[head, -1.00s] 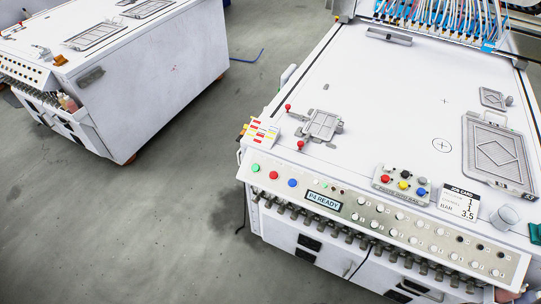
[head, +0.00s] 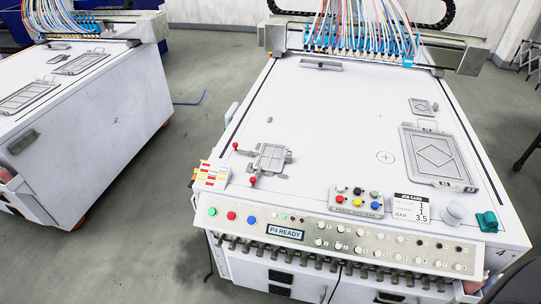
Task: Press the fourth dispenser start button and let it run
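The control panel (head: 340,240) runs along the front edge of the white machine. At its left end are a green button (head: 212,211), a red button (head: 231,216) and a blue button (head: 252,220). Beside them a small display (head: 285,232) reads "P4 READY". Rows of small white knobs or buttons fill the panel to the right; their labels are too small to read. A small box (head: 357,204) with red, yellow, blue, black and grey buttons stands on the tabletop behind the panel. Neither gripper is in view.
A job card (head: 411,209) showing 1, 1 and 3.5 BAR, a grey knob (head: 454,212) and a teal block (head: 488,222) sit at the right. The nozzle gantry (head: 365,45) spans the back. A second machine (head: 85,120) stands left, with clear floor between.

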